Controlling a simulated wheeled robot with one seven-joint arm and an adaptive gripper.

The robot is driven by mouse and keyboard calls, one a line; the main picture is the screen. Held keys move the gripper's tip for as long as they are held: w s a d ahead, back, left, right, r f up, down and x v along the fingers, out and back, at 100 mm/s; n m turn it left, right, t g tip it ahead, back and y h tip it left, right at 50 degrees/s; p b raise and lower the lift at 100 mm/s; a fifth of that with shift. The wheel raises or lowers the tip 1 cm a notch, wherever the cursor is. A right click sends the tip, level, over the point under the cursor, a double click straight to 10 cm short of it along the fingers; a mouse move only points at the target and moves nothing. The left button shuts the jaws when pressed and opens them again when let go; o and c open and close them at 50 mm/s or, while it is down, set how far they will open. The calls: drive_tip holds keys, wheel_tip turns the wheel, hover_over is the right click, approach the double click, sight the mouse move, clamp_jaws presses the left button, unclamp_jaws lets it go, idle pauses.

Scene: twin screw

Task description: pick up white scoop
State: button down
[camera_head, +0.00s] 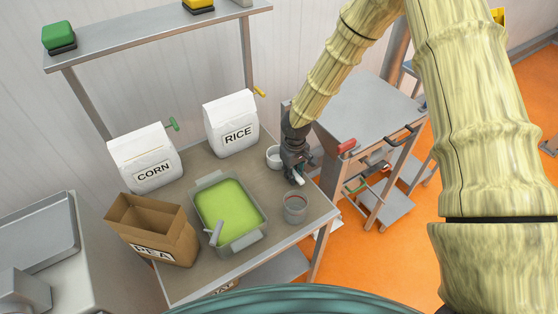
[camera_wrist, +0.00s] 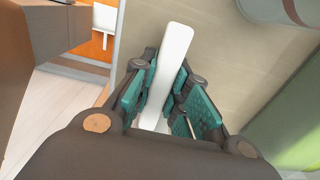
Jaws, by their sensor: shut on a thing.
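My gripper (camera_head: 296,174) is over the right part of the table, beside the rice bag. It is shut on the white scoop (camera_head: 299,180), whose handle end sticks out past the fingers. In the wrist view the long, flat white handle of the scoop (camera_wrist: 175,48) runs between the teal finger pads of my gripper (camera_wrist: 160,95). I cannot tell whether the scoop touches the table.
A grey cup (camera_head: 295,209) stands close in front of my gripper. A tray of green contents (camera_head: 262,227) with a grey scoop (camera_head: 217,233) is left. Rice (camera_head: 232,128), corn (camera_head: 145,160) and pea (camera_head: 155,232) bags stand around it. A metal cart (camera_head: 365,105) is right.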

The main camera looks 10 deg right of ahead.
drive_tip(key=shift+r, duration=0.1)
drive_tip(key=shift+r+b, duration=1.45)
drive_tip(key=shift+r, duration=3.45)
